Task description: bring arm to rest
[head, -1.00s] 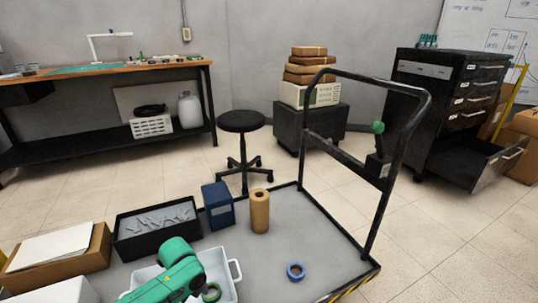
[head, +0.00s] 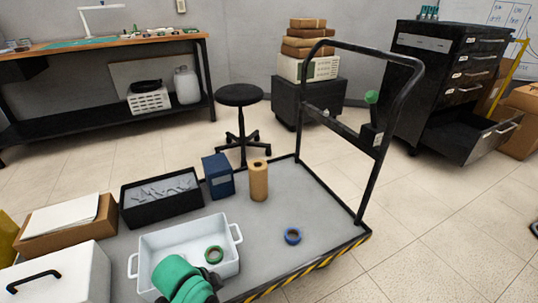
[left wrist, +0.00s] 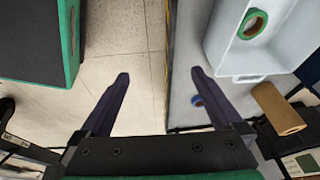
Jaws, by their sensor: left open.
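My green left arm (head: 185,280) comes in at the bottom of the head view, over the near edge of a white tray (head: 150,247). In the left wrist view my left gripper (left wrist: 160,77) is open, with nothing between its two dark fingers. A green tape roll (head: 214,254) lies in the white tray and also shows in the left wrist view (left wrist: 253,24). A blue tape roll (head: 292,236) lies on the cart bed, apart from the tray; one finger partly hides it in the left wrist view (left wrist: 197,101). My right gripper is not in view.
The flat cart (head: 258,222) has an upright handle (head: 385,150) on its right. A stool (head: 240,96) stands behind.

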